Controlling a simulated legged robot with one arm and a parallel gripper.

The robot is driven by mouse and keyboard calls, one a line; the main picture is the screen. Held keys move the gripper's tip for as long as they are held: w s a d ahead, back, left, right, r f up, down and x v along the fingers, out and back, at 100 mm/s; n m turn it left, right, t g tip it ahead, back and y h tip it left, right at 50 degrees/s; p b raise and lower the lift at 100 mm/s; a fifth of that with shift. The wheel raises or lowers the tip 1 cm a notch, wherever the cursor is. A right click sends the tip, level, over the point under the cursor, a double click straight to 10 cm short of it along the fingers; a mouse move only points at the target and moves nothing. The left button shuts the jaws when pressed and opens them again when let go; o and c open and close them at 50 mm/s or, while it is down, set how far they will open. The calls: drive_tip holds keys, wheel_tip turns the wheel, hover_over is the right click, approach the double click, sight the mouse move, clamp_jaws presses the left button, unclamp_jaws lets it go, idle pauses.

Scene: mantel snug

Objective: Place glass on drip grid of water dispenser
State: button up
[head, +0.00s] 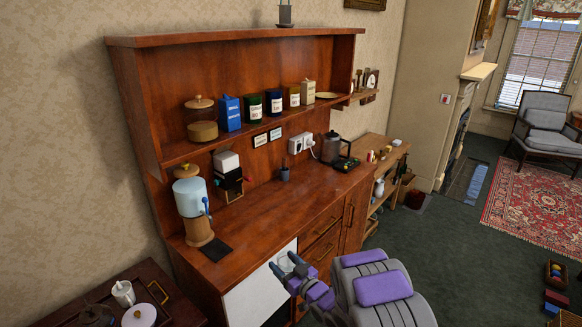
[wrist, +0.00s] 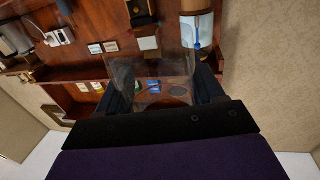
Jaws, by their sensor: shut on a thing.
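The water dispenser (head: 192,200) stands at the left end of the wooden counter, with a pale blue tank, wooden lid and base, and blue tap. Its dark drip grid (head: 216,248) lies at its foot near the counter's front edge and looks bare. My gripper (head: 287,268) is in front of the counter, right of the grid and apart from it. It is shut on a clear glass (wrist: 150,72), which shows between the fingers in the wrist view. The dispenser (wrist: 197,27) also shows there at upper right, in an upside-down picture.
A white-and-dark machine (head: 228,175) stands behind and right of the dispenser. A kettle (head: 332,148) is at the counter's far end. A shelf (head: 225,140) with jars and tins overhangs the back. A low dark table (head: 180,300) is at lower left. The counter's middle is mostly clear.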

drive_tip(key=w+d+r+m+t+h, duration=0.2)
drive_tip(key=d+r+m+h, duration=0.3)
drive_tip(key=d+r, duration=0.6)
drive_tip(key=w+d+r+m+t+h, duration=0.25)
drive_tip(key=d+r+h, duration=0.4)
drive_tip(key=r, duration=0.85)
drive_tip(key=s+f, duration=0.4)
drive_tip(key=f, duration=0.4)
drive_tip(key=s+f, duration=0.5)
drive_tip(key=f, duration=0.3)
drive_tip(key=shift+g, duration=0.35)
drive_tip(key=shift+y, duration=0.25)
